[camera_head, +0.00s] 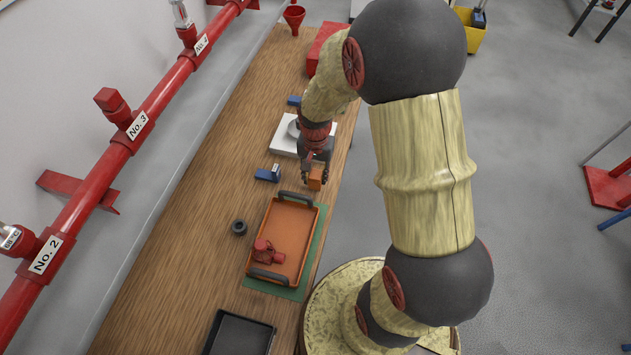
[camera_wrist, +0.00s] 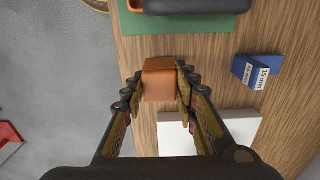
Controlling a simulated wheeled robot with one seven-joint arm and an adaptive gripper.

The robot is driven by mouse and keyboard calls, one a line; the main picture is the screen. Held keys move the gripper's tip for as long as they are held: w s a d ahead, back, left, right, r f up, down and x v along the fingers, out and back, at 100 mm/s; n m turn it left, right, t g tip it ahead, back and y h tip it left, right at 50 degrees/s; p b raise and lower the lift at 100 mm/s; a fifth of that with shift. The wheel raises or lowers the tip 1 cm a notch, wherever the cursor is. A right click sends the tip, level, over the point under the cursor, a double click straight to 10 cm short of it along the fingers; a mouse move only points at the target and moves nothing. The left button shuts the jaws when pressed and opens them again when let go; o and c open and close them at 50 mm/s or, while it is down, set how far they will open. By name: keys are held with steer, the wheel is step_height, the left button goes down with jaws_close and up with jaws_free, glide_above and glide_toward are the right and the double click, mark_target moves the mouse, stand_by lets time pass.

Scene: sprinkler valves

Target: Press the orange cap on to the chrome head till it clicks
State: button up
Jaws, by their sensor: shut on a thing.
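The orange cap (camera_head: 315,181) is a small box-like piece. My gripper (camera_head: 315,168) is shut on it over the wooden bench, between the white board and the orange tray. In the wrist view the cap (camera_wrist: 159,84) sits between both fingertips (camera_wrist: 158,90). I cannot tell whether it touches the bench. A chrome head (camera_head: 181,14) stands on the red pipe near label No. 4, cut by the top edge. Another silvery fitting (camera_head: 8,236) shows at the left edge near No. 2. Both are far from my gripper.
The red pipe (camera_head: 158,98) runs along the wall, with a red fitting (camera_head: 115,103) at No. 3. The orange tray (camera_head: 313,228) holds a red valve (camera_head: 265,250). A blue block (camera_head: 268,174), black ring (camera_head: 239,227), white board (camera_head: 281,146) and black tray (camera_head: 240,335) are on the bench.

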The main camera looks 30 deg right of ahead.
mark_target(316, 174)
steer(key=shift+r+p, duration=1.55)
steer(key=shift+r, duration=0.4)
